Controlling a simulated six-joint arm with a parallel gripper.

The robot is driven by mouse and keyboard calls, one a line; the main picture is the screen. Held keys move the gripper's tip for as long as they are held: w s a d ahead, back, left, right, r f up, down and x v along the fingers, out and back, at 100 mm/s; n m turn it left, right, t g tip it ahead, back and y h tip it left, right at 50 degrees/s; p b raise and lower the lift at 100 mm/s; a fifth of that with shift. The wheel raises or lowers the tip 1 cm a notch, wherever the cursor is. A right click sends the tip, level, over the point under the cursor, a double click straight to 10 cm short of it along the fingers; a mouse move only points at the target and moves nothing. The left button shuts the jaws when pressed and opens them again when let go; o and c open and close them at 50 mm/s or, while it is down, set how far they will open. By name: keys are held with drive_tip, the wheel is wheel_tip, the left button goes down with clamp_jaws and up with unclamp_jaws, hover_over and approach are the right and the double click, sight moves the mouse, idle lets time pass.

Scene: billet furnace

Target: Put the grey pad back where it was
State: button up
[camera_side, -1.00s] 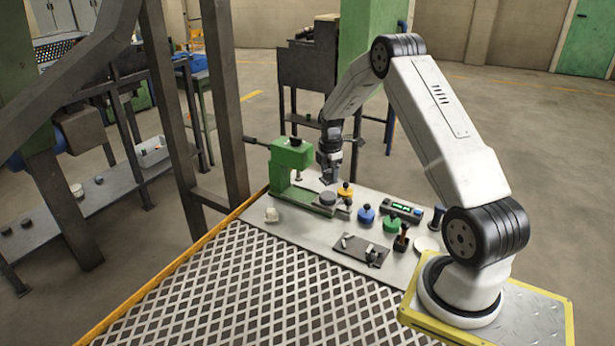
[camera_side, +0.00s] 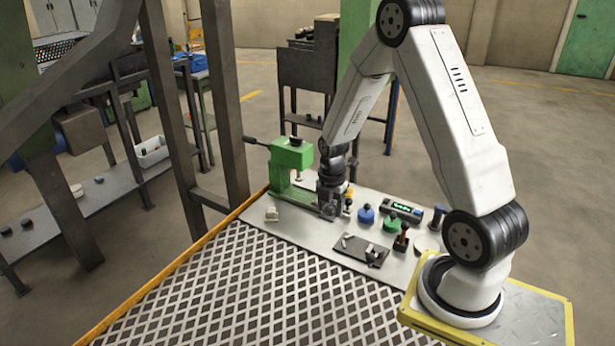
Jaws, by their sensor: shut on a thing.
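My gripper (camera_side: 331,208) is low over the front end of the green press (camera_side: 288,158), at its bed. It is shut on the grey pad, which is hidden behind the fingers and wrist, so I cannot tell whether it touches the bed. The press stands at the back left of the light work plate (camera_side: 300,228).
A yellow-knobbed piece (camera_side: 348,195) is partly hidden right beside my gripper. Blue (camera_side: 366,213) and green (camera_side: 392,223) knobbed pieces and a control box (camera_side: 401,211) stand to the right. A dark plate (camera_side: 361,250) lies in front; a small white piece (camera_side: 271,214) sits left.

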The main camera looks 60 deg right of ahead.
drive_tip(key=shift+s+a, duration=0.1)
drive_tip(key=w+d+f, duration=0.4)
drive_tip(key=w, duration=0.4)
hover_over(300, 224)
drive_tip(key=s, duration=0.2)
drive_tip(key=f, duration=0.4)
drive_tip(key=shift+w+a+f, duration=0.2)
drive_tip(key=shift+a, duration=0.15)
drive_tip(key=shift+w+d+f, duration=0.2)
drive_tip(key=shift+w+f, duration=0.25)
drive_tip(key=shift+f, duration=0.05)
drive_tip(key=shift+w+f, duration=0.1)
drive_tip(key=shift+w+d+f, duration=0.1)
drive_tip(key=shift+f, duration=1.6)
drive_tip(key=shift+f, duration=0.1)
